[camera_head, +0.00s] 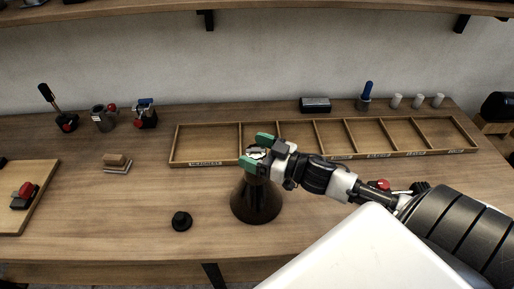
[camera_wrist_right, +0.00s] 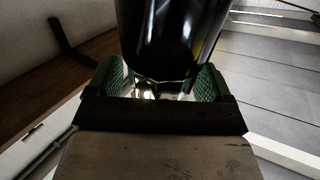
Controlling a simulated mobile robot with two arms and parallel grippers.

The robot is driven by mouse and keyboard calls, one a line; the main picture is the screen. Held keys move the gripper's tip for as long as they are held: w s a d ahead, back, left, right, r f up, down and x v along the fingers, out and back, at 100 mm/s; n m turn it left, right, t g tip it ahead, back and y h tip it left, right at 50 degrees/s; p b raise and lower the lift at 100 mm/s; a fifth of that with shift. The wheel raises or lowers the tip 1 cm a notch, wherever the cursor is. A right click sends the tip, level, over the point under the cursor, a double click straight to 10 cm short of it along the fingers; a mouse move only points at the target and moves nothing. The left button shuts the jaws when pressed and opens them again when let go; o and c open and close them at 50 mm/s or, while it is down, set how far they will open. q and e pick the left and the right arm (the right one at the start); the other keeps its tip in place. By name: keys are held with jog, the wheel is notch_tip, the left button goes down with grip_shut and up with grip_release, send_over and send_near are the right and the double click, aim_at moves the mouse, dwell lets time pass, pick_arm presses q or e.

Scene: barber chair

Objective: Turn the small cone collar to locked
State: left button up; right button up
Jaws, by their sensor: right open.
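A dark brown-black cone (camera_head: 256,202) stands upright on the wooden bench, left of my right arm. My right gripper (camera_head: 257,151), with green finger pads, is at the cone's narrow top, one finger on each side. The gripper is open. A shiny silver part (camera_head: 257,153), perhaps the small collar, shows between the fingers. In the right wrist view the glossy black cone (camera_wrist_right: 170,38) fills the upper middle, with a silver part (camera_wrist_right: 160,91) between the green pads. The fingers and palm hide much of the collar, and I cannot tell its turn position. My left gripper is not in view.
A long divided wooden tray (camera_head: 207,162) lies behind the cone. A black round knob (camera_head: 181,221) sits to the cone's left, and a wooden block on a stack (camera_head: 117,163) lies farther left. Several small fixtures stand at the back left. The bench front-left is mostly clear.

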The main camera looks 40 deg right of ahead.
jog(key=shift+s, duration=0.1)
jog(key=shift+s+d+f, duration=0.1)
jog(key=shift+s+d, duration=0.1)
jog(key=shift+s, duration=0.05)
jog(key=b+v, duration=0.2)
jog(key=v, duration=0.8)
